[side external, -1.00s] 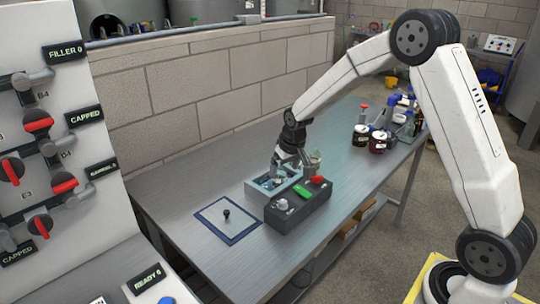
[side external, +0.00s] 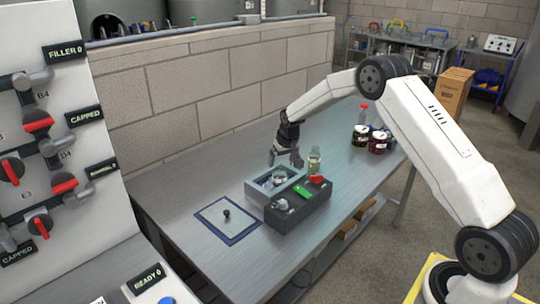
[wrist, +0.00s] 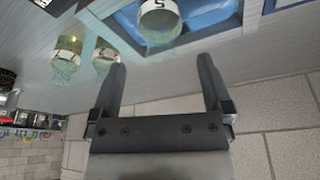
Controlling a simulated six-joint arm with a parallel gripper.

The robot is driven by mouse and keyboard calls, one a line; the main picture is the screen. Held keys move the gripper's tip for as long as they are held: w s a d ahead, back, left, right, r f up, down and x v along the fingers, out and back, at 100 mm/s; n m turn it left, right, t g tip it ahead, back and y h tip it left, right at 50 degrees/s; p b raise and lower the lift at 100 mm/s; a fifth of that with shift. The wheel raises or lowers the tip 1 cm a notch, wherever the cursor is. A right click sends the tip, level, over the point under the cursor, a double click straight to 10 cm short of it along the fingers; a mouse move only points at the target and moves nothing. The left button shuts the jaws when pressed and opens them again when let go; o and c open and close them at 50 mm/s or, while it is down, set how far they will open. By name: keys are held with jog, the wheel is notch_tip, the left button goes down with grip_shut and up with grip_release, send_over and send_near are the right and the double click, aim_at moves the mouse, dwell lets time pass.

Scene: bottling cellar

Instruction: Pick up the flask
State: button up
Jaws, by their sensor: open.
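A clear glass flask with a pale yellow-green tint (side external: 314,160) stands upright on the table behind the black box. In the wrist view, two glass vessels with yellowish bands (wrist: 67,58) (wrist: 103,60) stand outside the tray at the left. A third glass vessel marked "5" (wrist: 160,18) is in the blue-lined grey tray (wrist: 225,36); the tray also shows in the side view (side external: 261,194). I cannot tell which wrist-view vessel matches the side-view flask. My gripper (side external: 286,161) is open and empty, above the far side of the tray and left of the flask.
A black box (side external: 290,214) with a green and a red part sits against the tray's front. A blue-edged square mat (side external: 209,214) holds a small black knob. Jars (side external: 360,136) stand farther back. A block wall (side external: 190,110) runs along the table's far side.

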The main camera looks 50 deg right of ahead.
aim_at(279, 171)
jog(key=shift+x, duration=0.9)
jog(key=shift+x, duration=2.55)
jog(key=shift+w, duration=0.1)
jog(key=c, duration=1.3)
